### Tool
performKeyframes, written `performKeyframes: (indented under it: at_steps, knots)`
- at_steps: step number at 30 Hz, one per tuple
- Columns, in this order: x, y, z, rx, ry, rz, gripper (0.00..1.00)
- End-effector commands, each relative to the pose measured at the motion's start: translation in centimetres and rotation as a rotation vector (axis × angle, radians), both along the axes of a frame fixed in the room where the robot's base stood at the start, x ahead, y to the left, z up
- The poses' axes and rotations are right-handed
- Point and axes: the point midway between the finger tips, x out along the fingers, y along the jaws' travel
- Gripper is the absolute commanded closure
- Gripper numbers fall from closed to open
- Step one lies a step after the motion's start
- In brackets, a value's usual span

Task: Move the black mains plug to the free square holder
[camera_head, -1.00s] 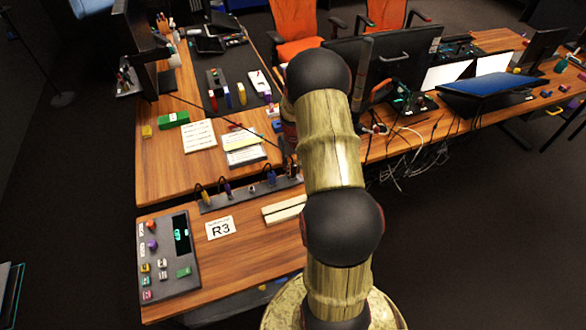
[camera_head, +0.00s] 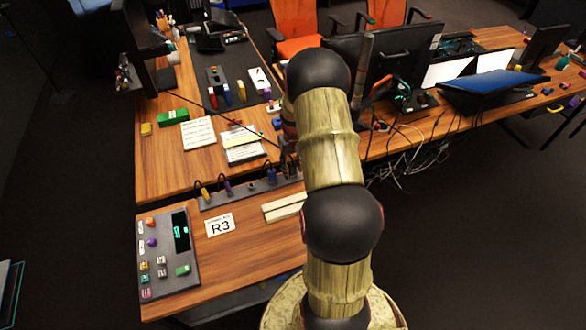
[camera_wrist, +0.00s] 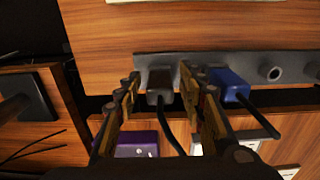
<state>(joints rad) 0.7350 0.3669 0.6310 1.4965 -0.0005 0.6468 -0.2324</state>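The black mains plug (camera_wrist: 160,84) sits in the grey holder strip (camera_wrist: 208,63) in the wrist view, its cable trailing toward the camera. My gripper (camera_wrist: 160,82) is open, with one finger on each side of the plug and a small gap visible on both sides. A blue plug (camera_wrist: 230,84) sits just right of my right finger. In the head view the strip (camera_head: 240,195) shows, but my arm hides the black plug. I cannot make out a free square holder.
A yellow plug (camera_head: 204,192) and a purple plug (camera_head: 228,187) stand in the strip's left part. An R3 card (camera_head: 220,225) and a control box (camera_head: 168,250) lie in front. Papers (camera_head: 242,145) lie behind. The neighbouring blue plug is close to my finger.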

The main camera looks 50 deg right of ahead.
Motion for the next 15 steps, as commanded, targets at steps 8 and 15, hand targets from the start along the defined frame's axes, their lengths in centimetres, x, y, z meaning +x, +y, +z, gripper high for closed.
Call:
performKeyframes:
  at_steps: [8, 15]
  knots:
    - [0.0, 0.0, 0.0, 0.000, 0.000, 0.000, 0.57]
    - [0.1, -0.1, 1.8, -0.002, -0.001, 0.000, 0.57]
